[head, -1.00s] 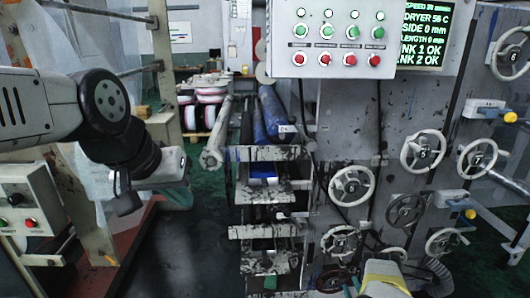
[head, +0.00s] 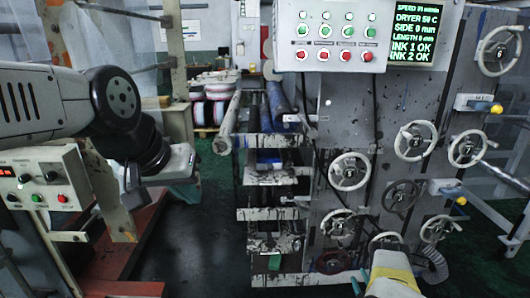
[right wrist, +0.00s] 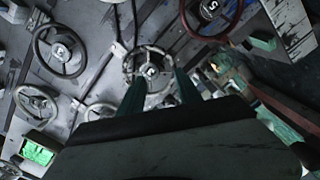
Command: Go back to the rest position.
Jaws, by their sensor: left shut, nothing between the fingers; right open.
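My left arm comes in from the left in the head view, bent at a dark joint. My left gripper (head: 183,166) hangs at its end in front of the open floor, shut, with nothing seen in it; its fingertips are hard to make out. My right arm (head: 393,276), pale with a yellow part, shows at the bottom edge of the head view. In the right wrist view my right gripper (right wrist: 158,88) has two green fingers spread apart. A handwheel (right wrist: 149,72) shows beyond and between them; I cannot tell whether they touch it.
The machine front has several handwheels (head: 349,171). A button panel (head: 330,42) and a green-text screen (head: 414,33) are above. A rack of bars and rollers (head: 270,175) stands left of them. A control box (head: 40,178) is at left. Dark floor (head: 190,235) is clear between.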

